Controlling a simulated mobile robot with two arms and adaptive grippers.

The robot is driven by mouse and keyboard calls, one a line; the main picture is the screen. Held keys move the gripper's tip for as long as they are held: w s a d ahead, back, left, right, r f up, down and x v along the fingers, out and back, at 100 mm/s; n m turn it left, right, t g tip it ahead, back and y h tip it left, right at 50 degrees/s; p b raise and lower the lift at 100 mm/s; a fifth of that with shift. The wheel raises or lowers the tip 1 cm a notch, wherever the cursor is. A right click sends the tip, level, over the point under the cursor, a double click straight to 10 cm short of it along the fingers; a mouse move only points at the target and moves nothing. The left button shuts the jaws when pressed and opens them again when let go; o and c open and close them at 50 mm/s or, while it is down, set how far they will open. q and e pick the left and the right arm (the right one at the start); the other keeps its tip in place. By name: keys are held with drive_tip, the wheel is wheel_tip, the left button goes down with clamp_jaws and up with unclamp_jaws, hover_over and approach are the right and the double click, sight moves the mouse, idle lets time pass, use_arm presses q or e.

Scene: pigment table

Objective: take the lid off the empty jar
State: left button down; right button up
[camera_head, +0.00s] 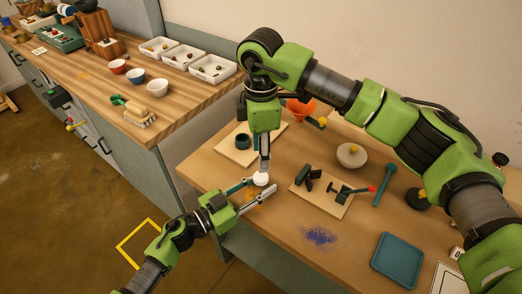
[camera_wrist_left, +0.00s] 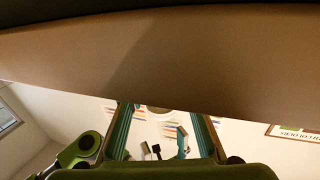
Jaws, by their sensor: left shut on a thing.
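In the head view my left gripper (camera_head: 257,190) comes in from the lower left at the table's front edge. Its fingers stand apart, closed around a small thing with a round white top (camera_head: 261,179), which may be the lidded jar. The fingers hide most of its body, so its contents cannot be told. My right gripper (camera_head: 264,163) points straight down just above the white top. I see it edge-on and cannot tell whether it touches the top. The left wrist view shows the two teal fingers (camera_wrist_left: 162,132) apart, with no clear jar between them.
Behind stands a pale board with a dark ring (camera_head: 242,141). To the right are a board of dark tools (camera_head: 322,206), a bowl (camera_head: 352,155), a teal tool (camera_head: 385,184) and a blue tray (camera_head: 398,260). Blue powder (camera_head: 319,236) lies in front. A second counter (camera_head: 90,85) is at left.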

sight(261, 176)
drive_tip(key=shift+f, duration=4)
